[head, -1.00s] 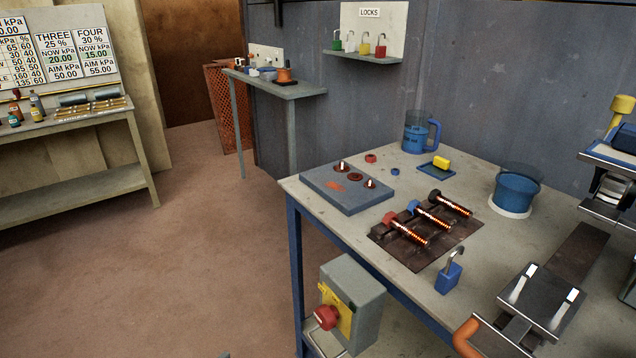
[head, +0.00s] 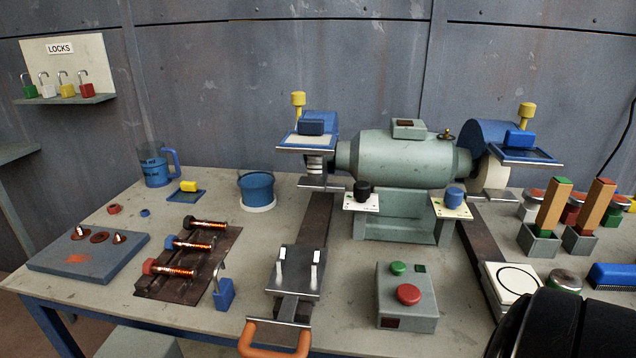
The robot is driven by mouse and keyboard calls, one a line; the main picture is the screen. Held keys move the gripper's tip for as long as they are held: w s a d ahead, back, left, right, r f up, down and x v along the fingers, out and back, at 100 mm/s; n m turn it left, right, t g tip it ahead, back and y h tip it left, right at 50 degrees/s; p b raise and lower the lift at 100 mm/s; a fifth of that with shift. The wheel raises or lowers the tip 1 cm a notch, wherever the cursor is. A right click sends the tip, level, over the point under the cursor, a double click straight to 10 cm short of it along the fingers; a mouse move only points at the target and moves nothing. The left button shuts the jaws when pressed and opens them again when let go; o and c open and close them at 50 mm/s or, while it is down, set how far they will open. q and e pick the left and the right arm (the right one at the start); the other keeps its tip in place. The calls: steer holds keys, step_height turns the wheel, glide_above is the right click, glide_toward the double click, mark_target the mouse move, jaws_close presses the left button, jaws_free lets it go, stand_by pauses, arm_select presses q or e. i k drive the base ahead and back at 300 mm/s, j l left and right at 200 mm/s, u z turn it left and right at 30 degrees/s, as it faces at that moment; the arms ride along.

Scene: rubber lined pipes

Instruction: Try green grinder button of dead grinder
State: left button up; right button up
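The bench grinder (head: 405,160) is a pale green motor with a wheel and blue guard at each end, standing on the worktable (head: 345,285). In front of it lies a grey-green control box (head: 405,315). The box carries a small green button (head: 398,268) at its back and a larger red mushroom button (head: 408,294) in front of it. A small dark green square sits right of the green button. Neither gripper shows. A dark rounded part, probably my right arm, covers the lower right corner, well right of the control box.
A blue padlock (head: 224,292) stands near rusty bolts on a brown plate (head: 198,262). An orange-handled sliding fixture (head: 295,275) lies left of the control box. Wooden-handled blocks (head: 553,208) and a blue brush (head: 613,275) are at the right. A lock shelf (head: 70,103) is on the wall.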

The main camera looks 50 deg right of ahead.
mark_target(398, 268)
steer(key=z, duration=2)
